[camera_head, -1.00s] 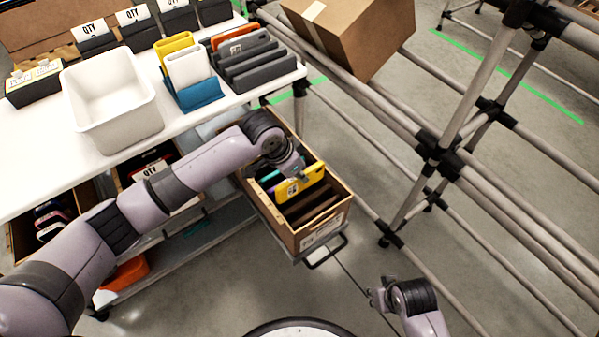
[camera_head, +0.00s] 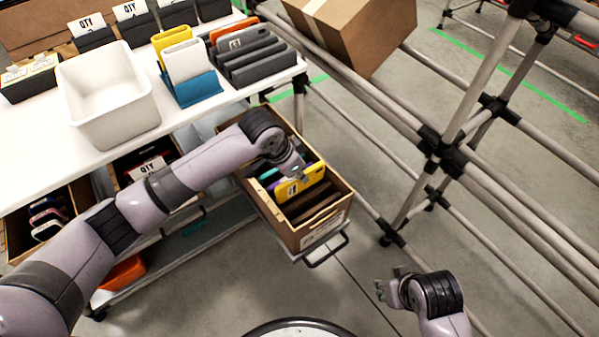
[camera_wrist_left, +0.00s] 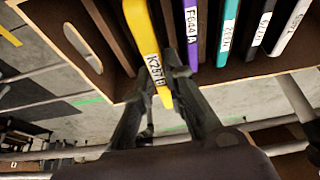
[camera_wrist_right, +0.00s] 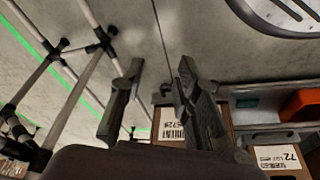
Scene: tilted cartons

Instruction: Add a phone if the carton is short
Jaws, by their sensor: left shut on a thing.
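The brown carton (camera_head: 322,228) sits tilted on a pull-out support below the table's right end. Slotted dividers stand in it. My left gripper (camera_head: 292,170) is inside its top and shut on a yellow phone (camera_head: 299,186), labelled on its edge in the left wrist view (camera_wrist_left: 147,62). Beside it in that view stand a purple phone (camera_wrist_left: 191,30), a teal phone (camera_wrist_left: 229,30) and further dark and white-edged phones. The front slots look empty in the head view. My right gripper (camera_head: 383,290) is open and empty over the floor, right of the carton.
A white bin (camera_head: 110,105) and a rack of upright phones (camera_head: 250,60) stand on the white table (camera_head: 30,150). Other cartons with phones sit on the lower shelf. Pipe racking (camera_head: 440,150) with a closed box (camera_head: 355,40) stands to the right. The floor in front is clear.

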